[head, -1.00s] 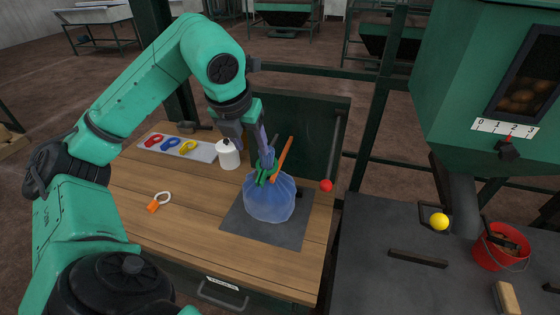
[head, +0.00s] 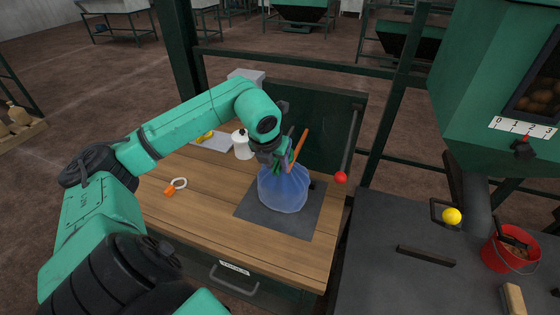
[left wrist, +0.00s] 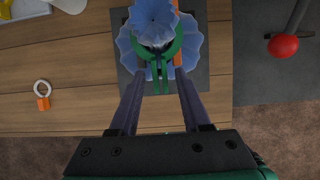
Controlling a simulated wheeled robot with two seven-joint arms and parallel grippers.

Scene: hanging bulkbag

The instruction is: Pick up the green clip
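The green clip (head: 277,168) sits around the gathered neck of the clear blue bag (head: 284,190). In the left wrist view, the green clip (left wrist: 160,73) shows as a ring with two tabs pointing toward my gripper. My left gripper (head: 274,160) is at the bag's neck in the head view, its fingertips partly hidden. In the left wrist view, the left gripper (left wrist: 159,72) is open, with one finger on each side of the tabs and gaps visible between. The bag stands upright on a dark mat (head: 315,208). My right gripper is out of view.
An orange stick (head: 301,143) leans by the bag's neck. A white pot (head: 242,150) and a tray with a yellow clip (head: 205,137) stand behind. A white ring with an orange tab (head: 174,187) lies left. A red-knobbed lever (head: 340,177) stands right.

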